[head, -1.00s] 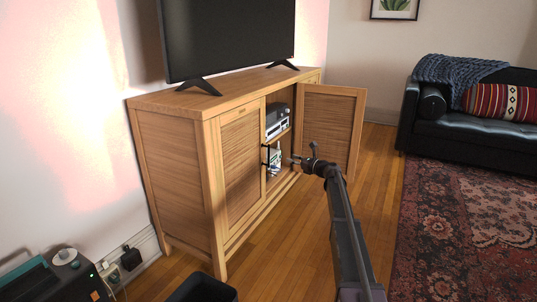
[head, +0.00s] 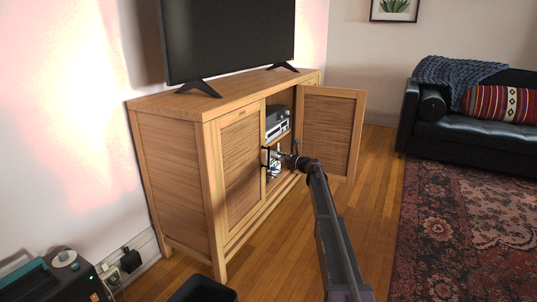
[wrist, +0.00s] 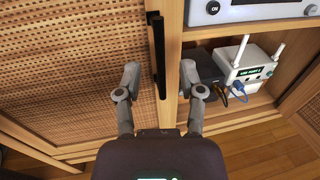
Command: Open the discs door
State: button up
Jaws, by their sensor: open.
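The wooden media cabinet (head: 180,155) has a closed left door (head: 241,170) with a woven panel. A small label (head: 240,115) at its top is too small to read. Its black vertical handle (head: 266,160) is on the right edge. In the wrist view the handle (wrist: 158,55) shows between the two fingers of my gripper (wrist: 160,78), which are open. In the head view my gripper (head: 279,157) is just at the handle. I cannot tell whether the fingers touch it. The right door (head: 330,130) stands wide open.
Inside the open side are a silver-fronted device (wrist: 240,10) and a white router (wrist: 246,66) with antennas and cables. A TV (head: 230,40) stands on top. A black bin (head: 202,290) is near the cabinet's front left leg. Wooden floor is clear before the cabinet.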

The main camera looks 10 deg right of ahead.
jog(key=shift+x, duration=2.7)
grip_shut()
